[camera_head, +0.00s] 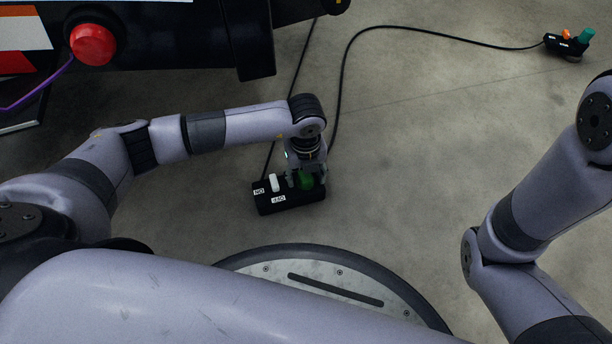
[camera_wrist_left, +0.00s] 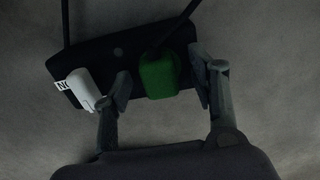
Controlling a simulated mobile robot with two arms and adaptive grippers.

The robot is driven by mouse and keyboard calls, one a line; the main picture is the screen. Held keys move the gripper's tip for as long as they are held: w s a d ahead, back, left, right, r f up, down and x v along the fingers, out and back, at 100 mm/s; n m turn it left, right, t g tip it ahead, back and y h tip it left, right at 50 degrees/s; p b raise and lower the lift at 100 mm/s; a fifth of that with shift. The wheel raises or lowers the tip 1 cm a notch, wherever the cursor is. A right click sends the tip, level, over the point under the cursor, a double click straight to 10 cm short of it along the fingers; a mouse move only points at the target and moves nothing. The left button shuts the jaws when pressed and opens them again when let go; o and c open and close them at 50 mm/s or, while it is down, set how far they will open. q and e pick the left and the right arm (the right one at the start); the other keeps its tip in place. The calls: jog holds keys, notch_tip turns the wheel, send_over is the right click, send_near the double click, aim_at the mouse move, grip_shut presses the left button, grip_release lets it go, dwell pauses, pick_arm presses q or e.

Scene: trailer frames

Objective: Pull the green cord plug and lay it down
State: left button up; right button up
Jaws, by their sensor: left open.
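The green cord plug (camera_head: 306,180) sits in a black power strip (camera_head: 290,200) on the floor, just in front of my base. In the left wrist view the green plug (camera_wrist_left: 158,76) has a dark cord leaving its top. My left gripper (camera_head: 307,178) is directly above the plug, pointing down. In the left wrist view its fingers (camera_wrist_left: 161,90) are open, one on each side of the plug, with gaps visible. A white plug (camera_wrist_left: 84,88) is in the same strip, close to the left finger. My right gripper is out of view; only my right arm shows.
A second black strip (camera_head: 566,44) with an orange and a teal plug lies at the far right, joined to a black cord (camera_head: 430,30). A dark machine with a red button (camera_head: 93,44) stands at the upper left.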

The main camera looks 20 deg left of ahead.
aim_at(306, 176)
pick_arm(q)
jog(key=shift+p, duration=0.3)
dwell(0.4)
jog(key=shift+c, duration=0.4)
grip_shut()
dwell(0.3)
jog(key=shift+r+p, duration=2.9)
jog(key=shift+r, duration=0.15)
